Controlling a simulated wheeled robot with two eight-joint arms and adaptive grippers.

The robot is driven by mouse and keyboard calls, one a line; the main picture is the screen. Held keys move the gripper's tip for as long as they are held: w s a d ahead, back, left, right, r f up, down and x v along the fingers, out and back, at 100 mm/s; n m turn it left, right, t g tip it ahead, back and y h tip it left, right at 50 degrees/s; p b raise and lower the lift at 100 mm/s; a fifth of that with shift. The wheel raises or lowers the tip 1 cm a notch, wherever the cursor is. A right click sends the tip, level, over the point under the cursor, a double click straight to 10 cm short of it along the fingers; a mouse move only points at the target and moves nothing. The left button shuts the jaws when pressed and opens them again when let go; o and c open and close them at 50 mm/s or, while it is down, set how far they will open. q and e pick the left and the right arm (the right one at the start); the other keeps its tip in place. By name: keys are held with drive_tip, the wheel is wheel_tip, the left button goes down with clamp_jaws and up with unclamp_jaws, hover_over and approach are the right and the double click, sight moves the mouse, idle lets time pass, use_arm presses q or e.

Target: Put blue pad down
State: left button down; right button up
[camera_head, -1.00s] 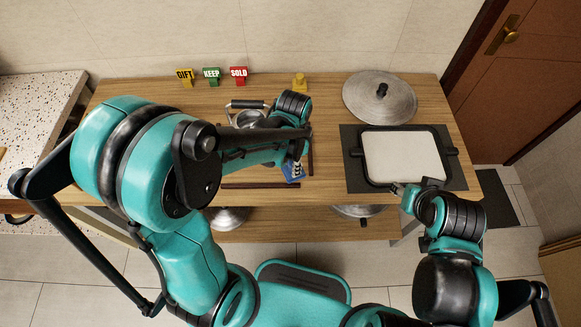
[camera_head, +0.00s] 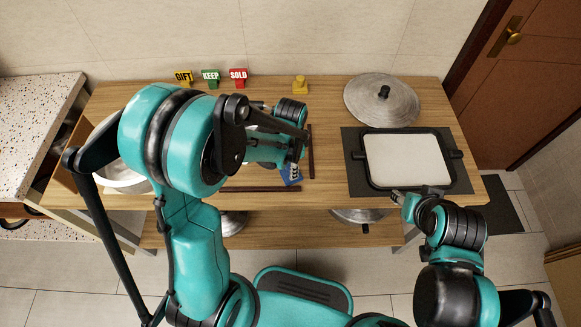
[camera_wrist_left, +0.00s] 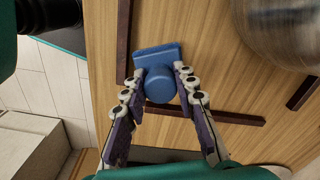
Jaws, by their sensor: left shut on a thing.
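The blue pad (camera_head: 293,175) is a small blue block with white marks, partly hidden by my left gripper in the head view. In the left wrist view the blue pad (camera_wrist_left: 158,52) shows a flat edge and a round blue knob. My left gripper (camera_head: 291,163) is shut on its knob; the fingers (camera_wrist_left: 160,85) press it from both sides. The pad is over the wooden table near its front edge; I cannot tell whether it touches the wood. My right gripper (camera_head: 398,196) is by the front of the white-filled pan, its jaws unclear.
Dark strips (camera_head: 310,150) (camera_head: 258,189) lie on the table around the pad. A black-rimmed pan (camera_head: 408,160) sits on a dark mat (camera_head: 354,176). A metal lid (camera_head: 362,100), a yellow piece (camera_head: 300,85) and GIFT, KEEP and SOLD signs (camera_head: 210,77) stand behind.

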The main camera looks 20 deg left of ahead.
use_arm(q)
drive_tip(key=c, duration=1.2)
unclamp_jaws()
drive_tip(key=shift+r+p, duration=0.4)
wheel_tip(320, 180, up, 11)
drive_tip(key=p, duration=0.4)
drive_tip(key=s+a+r+n+t, duration=0.4)
drive_tip(key=s+r+n+t, duration=0.3)
drive_tip(key=s+r+n, duration=0.2)
drive_tip(key=shift+s+a+n, duration=0.3)
drive_tip(key=shift+s+n, duration=0.3)
